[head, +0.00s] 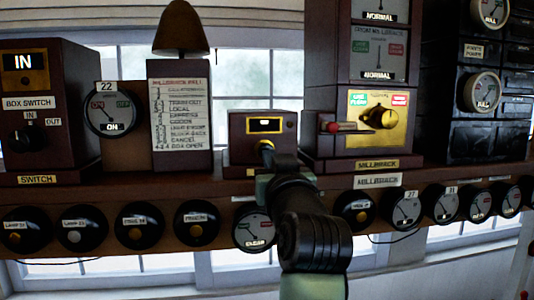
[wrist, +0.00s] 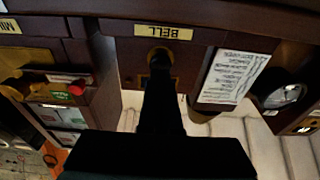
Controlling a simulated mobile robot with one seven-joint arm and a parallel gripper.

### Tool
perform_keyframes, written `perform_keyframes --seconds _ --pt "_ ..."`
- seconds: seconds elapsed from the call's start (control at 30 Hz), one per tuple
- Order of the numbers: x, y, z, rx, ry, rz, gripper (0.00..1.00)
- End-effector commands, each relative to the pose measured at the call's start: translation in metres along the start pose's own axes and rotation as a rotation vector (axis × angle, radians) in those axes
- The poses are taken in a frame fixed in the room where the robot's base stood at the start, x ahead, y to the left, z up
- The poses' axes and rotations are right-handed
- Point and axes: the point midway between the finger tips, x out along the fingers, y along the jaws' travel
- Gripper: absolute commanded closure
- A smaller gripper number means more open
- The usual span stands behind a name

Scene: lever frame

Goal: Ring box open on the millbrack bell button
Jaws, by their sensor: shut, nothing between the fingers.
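The bell button box (head: 236,127) is a dark wooden box on the shelf, with a small lit window (head: 265,125) in a brass plate. In the wrist view the picture is upside down, and the box carries a label reading BELL (wrist: 162,32). My gripper (head: 266,152) is shut and empty, its tip right in front of the button at the box's lower middle. In the wrist view the dark fingers (wrist: 159,78) reach up to the rounded button (wrist: 159,55) and partly hide it. I cannot tell whether they touch it.
A bell code card (head: 180,110) headed MILLBRACK BELL stands left, its bottom line reading BOX OPEN, under a brown bell (head: 180,30). Right is the Millbrack block instrument (head: 377,120) with a brass knob and red-tipped lever. Round dials and plungers line the shelf front below.

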Motion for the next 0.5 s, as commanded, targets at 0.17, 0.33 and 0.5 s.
perform_keyframes --seconds 0.17,0.33,0.5 --pt "0.003 0.0 0.0 0.0 -0.001 -0.001 1.0" --pt "0.01 0.0 0.001 0.0 -0.001 -0.001 1.0" --pt "0.017 -0.001 0.002 0.0 -0.001 -0.001 1.0"
